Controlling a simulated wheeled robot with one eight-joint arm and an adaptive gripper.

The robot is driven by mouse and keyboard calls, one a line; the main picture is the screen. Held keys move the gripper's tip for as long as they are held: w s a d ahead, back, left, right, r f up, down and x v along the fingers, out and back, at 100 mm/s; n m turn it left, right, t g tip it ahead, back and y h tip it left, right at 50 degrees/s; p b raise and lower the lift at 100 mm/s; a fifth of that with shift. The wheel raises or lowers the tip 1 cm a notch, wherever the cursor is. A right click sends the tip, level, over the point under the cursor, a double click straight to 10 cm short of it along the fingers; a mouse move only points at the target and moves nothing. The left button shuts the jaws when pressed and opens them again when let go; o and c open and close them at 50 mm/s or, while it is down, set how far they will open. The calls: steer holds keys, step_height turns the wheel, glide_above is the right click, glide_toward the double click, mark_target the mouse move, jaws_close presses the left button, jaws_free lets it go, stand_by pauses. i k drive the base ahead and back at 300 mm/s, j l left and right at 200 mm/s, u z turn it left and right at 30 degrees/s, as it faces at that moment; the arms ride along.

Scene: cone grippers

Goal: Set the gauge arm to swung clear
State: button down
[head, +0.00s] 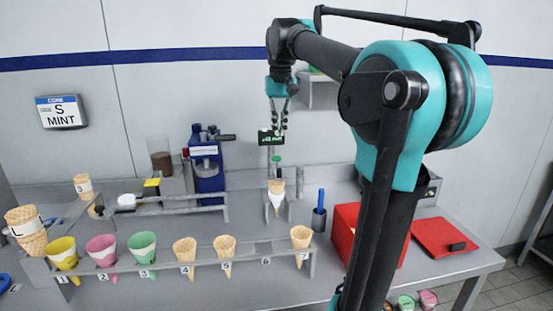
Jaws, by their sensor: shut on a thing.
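The gauge (271,138) shows as a small dark plate with green lettering above the cone stand, near the middle of the head view. My gripper (280,129) points down from above, its fingers close together at this plate, shut on what looks like the gauge arm. The fingertips cover part of it, and the arm's exact angle is too small to tell. Below stands a wafer cone (276,186) in a white sleeve, upright in a grey stand. A small green piece (276,159) shows just above the cone.
A rack rail (205,256) with several cones and coloured cups runs along the front. A blue machine (207,165) stands left of the gauge. A blue marker in a cup (319,217) and a red box (345,220) stand to the right.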

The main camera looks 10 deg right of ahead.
mark_target(278, 174)
steer(key=k, duration=1)
